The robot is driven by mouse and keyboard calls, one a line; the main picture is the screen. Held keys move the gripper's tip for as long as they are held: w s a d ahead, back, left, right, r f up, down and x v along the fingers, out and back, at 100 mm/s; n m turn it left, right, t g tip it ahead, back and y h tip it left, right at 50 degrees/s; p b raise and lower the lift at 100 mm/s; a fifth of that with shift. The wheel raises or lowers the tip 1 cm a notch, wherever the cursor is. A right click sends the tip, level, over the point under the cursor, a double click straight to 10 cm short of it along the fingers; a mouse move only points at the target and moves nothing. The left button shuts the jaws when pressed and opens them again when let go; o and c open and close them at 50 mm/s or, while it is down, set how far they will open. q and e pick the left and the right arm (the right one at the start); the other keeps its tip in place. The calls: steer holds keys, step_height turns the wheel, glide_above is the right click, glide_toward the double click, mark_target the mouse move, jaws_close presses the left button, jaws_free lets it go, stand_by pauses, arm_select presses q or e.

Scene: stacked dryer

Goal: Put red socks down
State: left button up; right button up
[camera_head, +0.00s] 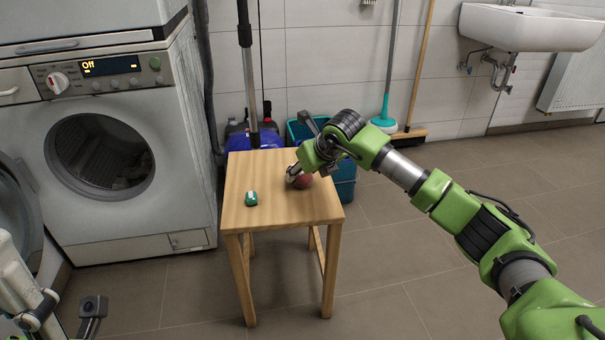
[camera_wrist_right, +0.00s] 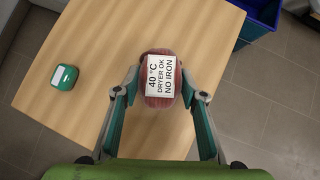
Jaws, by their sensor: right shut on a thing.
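The red socks (camera_head: 304,181) are a rolled bundle over the right half of the wooden stool top (camera_head: 265,212). In the right wrist view the red socks (camera_wrist_right: 160,100) carry a white label reading "40 °C DRYER OK NO IRON". My right gripper (camera_head: 297,177) reaches down from the right and is shut on them, with one finger (camera_wrist_right: 160,82) on each side. The socks are at or just above the wood; I cannot tell if they touch it. Grey parts at the lower left of the head view may belong to my left gripper (camera_head: 68,308); its fingers are unclear.
A small green and white object (camera_head: 251,198) lies on the stool's left side. A washing machine (camera_head: 180,205) reading "Off" stands left. A teal bin (camera_head: 345,185), mop (camera_head: 384,120) and broom (camera_head: 408,134) stand behind. A sink (camera_head: 530,28) hangs at the right. The stool's front is bare.

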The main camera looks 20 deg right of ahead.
steer(key=shift+f, duration=0.2)
steer(key=o, duration=1.1)
